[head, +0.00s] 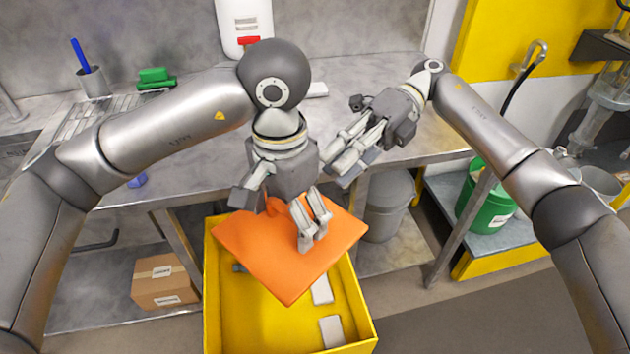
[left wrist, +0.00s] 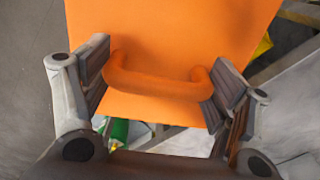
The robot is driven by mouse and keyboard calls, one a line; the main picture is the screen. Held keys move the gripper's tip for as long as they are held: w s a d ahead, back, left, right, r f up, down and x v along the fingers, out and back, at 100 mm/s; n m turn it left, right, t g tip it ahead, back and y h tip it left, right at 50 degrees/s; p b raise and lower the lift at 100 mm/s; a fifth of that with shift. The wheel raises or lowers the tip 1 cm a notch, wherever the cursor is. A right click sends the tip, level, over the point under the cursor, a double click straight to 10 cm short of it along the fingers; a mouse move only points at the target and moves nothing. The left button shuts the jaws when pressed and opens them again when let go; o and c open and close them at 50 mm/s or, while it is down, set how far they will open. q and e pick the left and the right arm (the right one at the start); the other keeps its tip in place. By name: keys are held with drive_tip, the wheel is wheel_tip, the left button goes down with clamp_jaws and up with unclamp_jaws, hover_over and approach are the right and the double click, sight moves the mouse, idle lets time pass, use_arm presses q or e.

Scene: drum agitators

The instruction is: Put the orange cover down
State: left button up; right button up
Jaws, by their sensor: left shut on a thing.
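The orange cover (head: 262,257) is a flat square plate with a raised handle. In the head view it is above the yellow bin (head: 222,312), covering the far part of the bin's opening. My left gripper (head: 285,222) is shut on the handle. In the left wrist view the handle (left wrist: 158,84) spans between the two fingers, and the cover fills the upper middle. Whether the cover touches the bin's rim cannot be told. My right gripper (head: 345,160) is over the grey table, with its fingers apart and nothing visible between them.
The grey table (head: 200,160) runs behind the bin, with a pen cup (head: 94,82) and green object (head: 155,78) on it. White blocks (head: 331,331) lie inside the bin. A cardboard box (head: 163,282), grey bucket (head: 388,205) and green bucket (head: 485,205) stand around it. Floor at right front is clear.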

sight(292, 225)
drive_tip(key=x, duration=1.1)
clamp_jaws()
